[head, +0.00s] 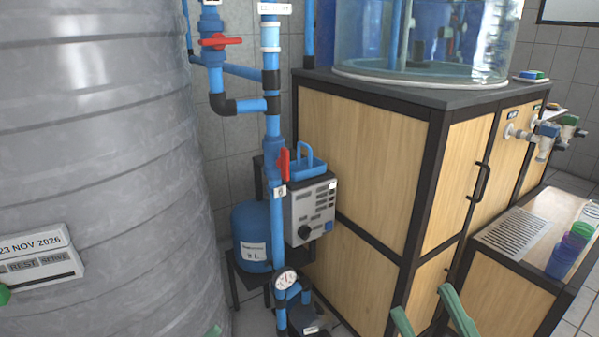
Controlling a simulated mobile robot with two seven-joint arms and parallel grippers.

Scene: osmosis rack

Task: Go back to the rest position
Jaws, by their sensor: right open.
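My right gripper (421,302) shows at the bottom edge, right of centre. Its two pale green fingers stand apart with nothing between them, in front of the wooden cabinet (365,150). Only a small pale green tip, probably of my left gripper (215,332), shows at the bottom edge beside the grey tank. Its jaws are out of the picture.
A large grey ribbed tank (100,140) fills the left. Blue pipes (272,130) with red valve handles (221,41), a gauge (286,279) and a grey control box (312,207) stand in the middle. Coloured cups (562,262) are on a counter at right.

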